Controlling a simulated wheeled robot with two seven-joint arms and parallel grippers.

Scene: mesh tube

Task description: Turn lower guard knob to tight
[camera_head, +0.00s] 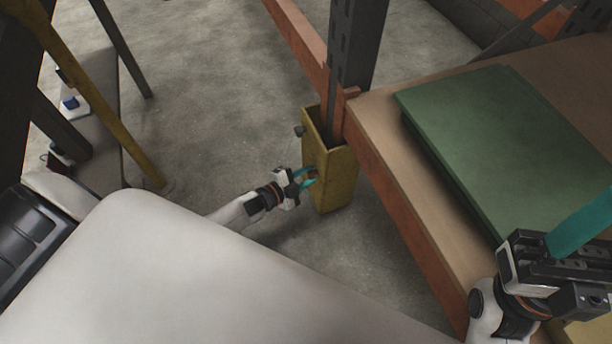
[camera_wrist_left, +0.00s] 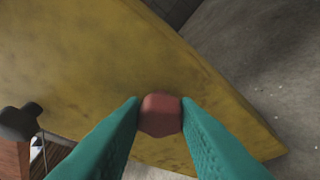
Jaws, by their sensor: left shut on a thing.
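The yellow guard (camera_head: 340,178) stands on the floor around the foot of a dark rack upright. A red faceted knob (camera_wrist_left: 160,114) sits on the guard's yellow face in the left wrist view. My left gripper (camera_head: 311,177) reaches the lower part of the guard and is shut on this red knob, one teal finger on each side. A dark knob (camera_head: 299,131) sticks out higher on the guard's left side. My right gripper (camera_head: 582,228) is at the lower right above the shelf; its finger opening cannot be made out.
A wooden shelf with an orange beam (camera_head: 395,205) stands right of the guard, with a green box or board (camera_head: 500,140) on it. A yellow post (camera_head: 110,110) stands at the left. Grey floor (camera_head: 215,100) lies open between them.

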